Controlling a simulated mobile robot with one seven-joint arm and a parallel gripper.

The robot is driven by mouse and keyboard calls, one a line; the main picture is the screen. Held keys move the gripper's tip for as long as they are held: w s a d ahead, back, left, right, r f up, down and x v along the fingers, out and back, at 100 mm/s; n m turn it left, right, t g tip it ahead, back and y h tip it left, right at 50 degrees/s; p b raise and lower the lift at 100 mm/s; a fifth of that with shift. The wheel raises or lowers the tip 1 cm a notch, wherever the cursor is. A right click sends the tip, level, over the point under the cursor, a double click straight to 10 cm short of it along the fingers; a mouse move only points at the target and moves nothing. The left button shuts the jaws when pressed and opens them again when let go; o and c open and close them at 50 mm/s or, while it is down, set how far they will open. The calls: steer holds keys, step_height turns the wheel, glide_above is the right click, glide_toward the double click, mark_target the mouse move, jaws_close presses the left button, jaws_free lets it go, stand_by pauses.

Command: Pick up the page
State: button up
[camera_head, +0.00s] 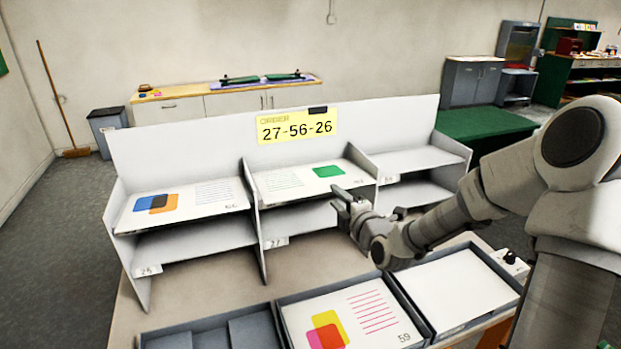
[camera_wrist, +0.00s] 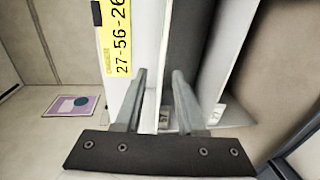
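Several pages show in the head view. One with a green block (camera_head: 300,180) lies on the upper middle shelf. One marked 59 with pink, yellow and red shapes (camera_head: 355,318) lies in a front tray. A blank white sheet (camera_head: 455,290) lies in the tray to its right. My gripper (camera_head: 341,200) is in front of the middle and right compartments. In the wrist view its two fingers (camera_wrist: 159,74) stand apart with nothing seen held between them.
The white shelf unit (camera_head: 225,150) carries a yellow sign (camera_head: 297,128) reading 27-56-26. The right compartment's upper shelf (camera_head: 415,160) looks empty. Upright dividers separate the compartments. A grey tray (camera_head: 208,337) without a visible page is at front left.

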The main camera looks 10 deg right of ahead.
mark_target(328, 191)
steer(key=shift+f+p+x, duration=0.15)
steer(key=shift+x, duration=1.25)
steer(key=shift+f+p+x, duration=0.1)
steer(key=shift+p+x, duration=0.05)
steer(key=shift+x, duration=1.25)
jaws_close()
